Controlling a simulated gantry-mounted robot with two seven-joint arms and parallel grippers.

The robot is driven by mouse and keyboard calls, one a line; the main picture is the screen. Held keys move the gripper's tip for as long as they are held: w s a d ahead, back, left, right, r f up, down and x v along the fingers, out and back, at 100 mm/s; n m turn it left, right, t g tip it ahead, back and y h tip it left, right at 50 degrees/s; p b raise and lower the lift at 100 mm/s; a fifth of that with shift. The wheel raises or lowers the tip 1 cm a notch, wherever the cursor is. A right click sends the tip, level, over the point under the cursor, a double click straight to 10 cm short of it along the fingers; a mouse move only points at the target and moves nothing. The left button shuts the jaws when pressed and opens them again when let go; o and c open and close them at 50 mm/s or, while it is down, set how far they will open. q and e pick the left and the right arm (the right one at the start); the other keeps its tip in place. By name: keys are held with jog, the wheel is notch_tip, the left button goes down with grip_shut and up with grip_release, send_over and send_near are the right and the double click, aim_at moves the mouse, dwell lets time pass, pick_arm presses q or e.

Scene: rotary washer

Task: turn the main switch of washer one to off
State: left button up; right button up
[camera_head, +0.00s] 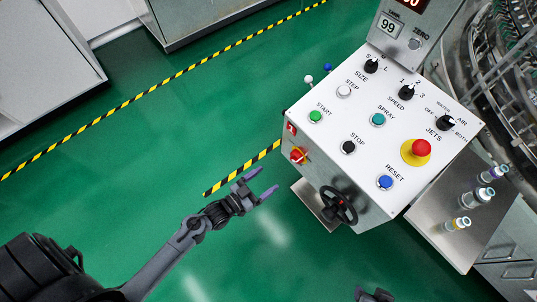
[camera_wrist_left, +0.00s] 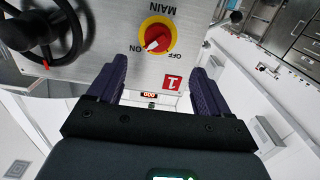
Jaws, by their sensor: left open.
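The main switch (camera_head: 298,155) is a red knob on a yellow disc, on the left side face of the washer's control box (camera_head: 320,170). In the left wrist view the main switch (camera_wrist_left: 157,36) sits by the printed words MAIN, OFF and ON, and its white mark points toward ON. A red label with a 1 (camera_wrist_left: 172,82) is on the same panel. My left gripper (camera_head: 260,182) is open and empty, a short way left of and below the switch, apart from it. In the left wrist view its fingers (camera_wrist_left: 158,80) point at the panel. A dark part, perhaps my right gripper (camera_head: 375,295), shows at the bottom edge.
A black handwheel (camera_head: 338,205) juts from the same face, near the switch. The top panel has buttons, selector knobs and a red emergency stop (camera_head: 416,151). Small bottles (camera_head: 470,209) stand on a side shelf. Green floor (camera_head: 130,150) lies open to the left.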

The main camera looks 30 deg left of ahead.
pick_arm(q)
jog(key=b, duration=0.1)
send_near(292, 160)
jog(key=x, duration=0.2)
jog(key=b+x, duration=0.2)
jog(key=x, duration=0.4)
jog(key=shift+w+d+r+b, duration=0.1)
jog(key=shift+w+b, duration=0.05)
jog(key=shift+b, duration=0.2)
jog(key=shift+w+d, duration=0.25)
jog(key=shift+w, duration=0.35)
pick_arm(e)
jog(key=f, duration=0.4)
jog(key=shift+s+d+f, duration=0.15)
jog(key=shift+d+f, duration=0.15)
jog(key=shift+d, duration=0.1)
